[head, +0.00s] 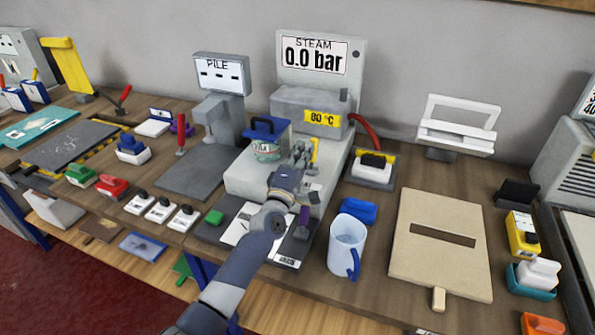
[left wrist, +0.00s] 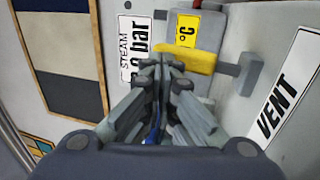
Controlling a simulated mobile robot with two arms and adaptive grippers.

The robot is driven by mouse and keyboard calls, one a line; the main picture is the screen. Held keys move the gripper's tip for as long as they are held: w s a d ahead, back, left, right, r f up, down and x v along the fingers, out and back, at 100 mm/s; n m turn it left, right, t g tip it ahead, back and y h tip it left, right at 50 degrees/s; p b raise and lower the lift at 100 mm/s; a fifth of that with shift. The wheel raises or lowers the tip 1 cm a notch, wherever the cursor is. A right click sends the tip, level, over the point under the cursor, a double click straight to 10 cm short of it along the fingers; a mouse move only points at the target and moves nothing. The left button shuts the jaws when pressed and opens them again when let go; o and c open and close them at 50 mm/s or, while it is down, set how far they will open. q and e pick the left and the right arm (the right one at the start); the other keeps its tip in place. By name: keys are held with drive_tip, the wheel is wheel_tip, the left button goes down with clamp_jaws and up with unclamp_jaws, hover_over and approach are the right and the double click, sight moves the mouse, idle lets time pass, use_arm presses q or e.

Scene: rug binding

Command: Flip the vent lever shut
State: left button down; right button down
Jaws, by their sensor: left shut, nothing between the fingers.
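The vent lever is a yellow bar (left wrist: 185,58) on a grey pivot block (left wrist: 241,74), next to the VENT label (left wrist: 288,88) in the left wrist view. In the head view a small part of the yellow lever (head: 315,149) shows just right of my left gripper (head: 301,152). My left gripper is shut and empty, above the grey steam machine (head: 250,178). In the left wrist view its fingertips (left wrist: 162,64) overlap the lever's free end; I cannot tell whether they touch it. My right gripper is not in view.
The steam display (head: 315,57) reads 0.0 bar, above an 80 °C label (head: 322,118). A red curved handle (head: 366,132) is to the right.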

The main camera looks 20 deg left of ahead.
use_arm(q)
drive_tip(key=shift+w+b, duration=0.3)
drive_tip(key=shift+w, duration=0.2)
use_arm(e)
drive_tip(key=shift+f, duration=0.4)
use_arm(q)
drive_tip(key=shift+r, duration=0.1)
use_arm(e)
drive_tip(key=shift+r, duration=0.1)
